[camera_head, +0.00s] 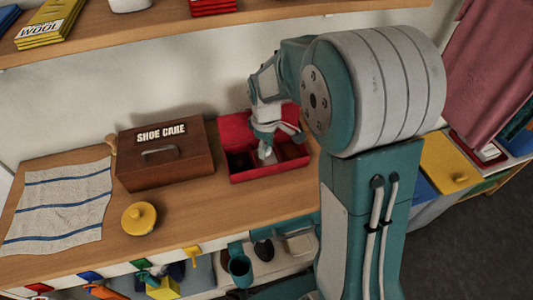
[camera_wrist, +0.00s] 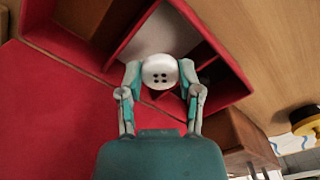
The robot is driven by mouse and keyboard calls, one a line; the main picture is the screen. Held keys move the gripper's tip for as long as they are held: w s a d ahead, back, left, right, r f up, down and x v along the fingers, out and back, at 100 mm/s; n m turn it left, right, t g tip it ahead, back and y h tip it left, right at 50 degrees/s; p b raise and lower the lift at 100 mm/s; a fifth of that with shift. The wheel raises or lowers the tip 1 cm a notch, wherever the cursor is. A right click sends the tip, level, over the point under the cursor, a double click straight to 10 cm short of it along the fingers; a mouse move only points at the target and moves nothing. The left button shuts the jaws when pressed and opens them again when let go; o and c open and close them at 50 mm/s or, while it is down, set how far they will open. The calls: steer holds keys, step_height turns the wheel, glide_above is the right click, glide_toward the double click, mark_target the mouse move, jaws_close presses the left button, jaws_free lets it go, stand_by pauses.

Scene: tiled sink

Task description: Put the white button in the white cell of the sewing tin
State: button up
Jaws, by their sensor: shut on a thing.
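The white button (camera_wrist: 160,64), round with several dark holes, is held between the fingertips of my gripper (camera_wrist: 160,74) in the wrist view. The red sewing tin (camera_head: 268,176) stands on the wooden counter, with its red lid raised behind it. My gripper (camera_head: 274,139) points down over the tin's open compartments in the head view. In the wrist view a white-floored cell (camera_wrist: 160,34) shows just beyond the button, between red walls. The button partly covers that cell, and its height above the floor is hard to tell. Other cells look dark.
A brown shoe care box (camera_head: 165,156) stands left of the tin. A yellow round lidded pot (camera_head: 139,218) and a striped cloth (camera_head: 58,205) lie farther left. A shelf (camera_head: 200,32) runs above. The counter in front of the tin is clear.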

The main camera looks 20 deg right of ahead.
mark_target(265, 160)
steer(key=f, duration=0.3)
steer(key=shift+w+a+f, duration=0.15)
steer(key=shift+w+f, duration=0.05)
steer(key=shift+d+f, duration=0.15)
steer(key=shift+d, duration=0.25)
steer(key=o, duration=0.5)
steer(key=shift+a, duration=0.25)
